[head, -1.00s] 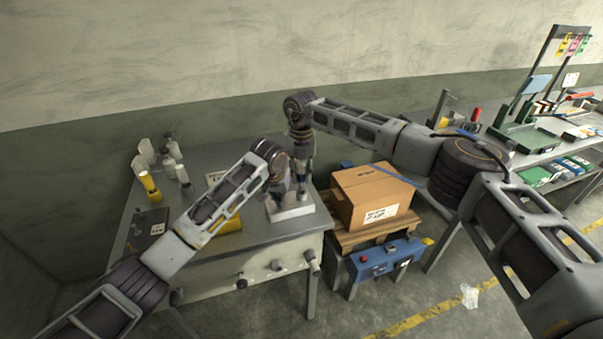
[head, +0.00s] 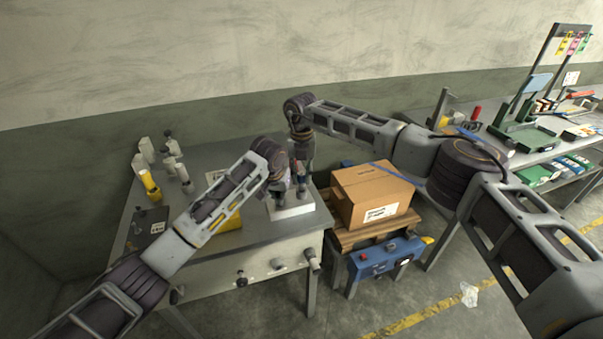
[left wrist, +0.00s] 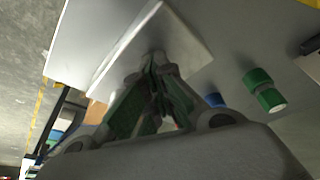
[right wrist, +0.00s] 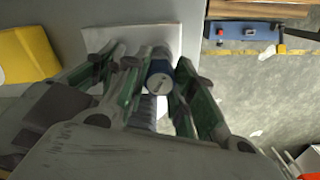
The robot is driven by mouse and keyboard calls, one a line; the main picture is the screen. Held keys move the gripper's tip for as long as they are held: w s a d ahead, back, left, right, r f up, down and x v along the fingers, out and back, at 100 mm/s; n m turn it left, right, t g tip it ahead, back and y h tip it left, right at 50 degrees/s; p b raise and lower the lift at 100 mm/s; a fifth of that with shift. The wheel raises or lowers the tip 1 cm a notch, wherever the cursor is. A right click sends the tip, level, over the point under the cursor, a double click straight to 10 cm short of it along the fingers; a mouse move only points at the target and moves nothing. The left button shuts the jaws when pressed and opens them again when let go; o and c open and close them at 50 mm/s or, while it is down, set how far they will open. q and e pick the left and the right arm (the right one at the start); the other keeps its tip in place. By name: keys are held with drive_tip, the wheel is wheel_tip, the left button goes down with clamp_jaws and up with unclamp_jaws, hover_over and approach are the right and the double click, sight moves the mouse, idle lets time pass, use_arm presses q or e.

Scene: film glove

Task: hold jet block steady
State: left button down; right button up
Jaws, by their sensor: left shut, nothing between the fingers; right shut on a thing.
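A flat white block (head: 292,212) lies on the grey bench under both grippers. It also shows in the left wrist view (left wrist: 185,42) and the right wrist view (right wrist: 172,32). I cannot tell whether this is the jet block. My right gripper (head: 303,195) points down over the block. In the right wrist view its green-lined fingers (right wrist: 165,92) are shut on a small cylinder with a dark blue, grey-topped end (right wrist: 160,77). My left gripper (head: 281,203) is close beside it, low at the block. In the left wrist view its fingers (left wrist: 155,75) are shut and empty.
A yellow piece (head: 231,222) lies left of the block, partly behind my left arm. Several pale fittings (head: 172,160) and a yellow one (head: 150,186) stand at the bench's far left. A cardboard box (head: 372,197) sits on a pallet beyond the bench's right edge.

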sight(302, 173)
use_arm(q)
drive_tip(key=shift+s+f, duration=0.2)
drive_tip(key=shift+f, duration=0.25)
use_arm(e)
drive_tip(key=shift+f, duration=1.35)
drive_tip(key=o, duration=1.1)
drive_tip(key=shift+r, duration=0.1)
use_arm(q)
drive_tip(key=shift+a, duration=0.1)
use_arm(e)
drive_tip(key=shift+s+r, duration=0.1)
drive_tip(key=shift+r, duration=5.9)
use_arm(q)
drive_tip(key=shift+r, duration=0.2)
drive_tip(key=shift+w+r, duration=0.2)
drive_tip(key=shift+r, duration=0.5)
use_arm(e)
drive_tip(key=shift+f, duration=0.15)
use_arm(q)
drive_tip(key=shift+r, duration=1.95)
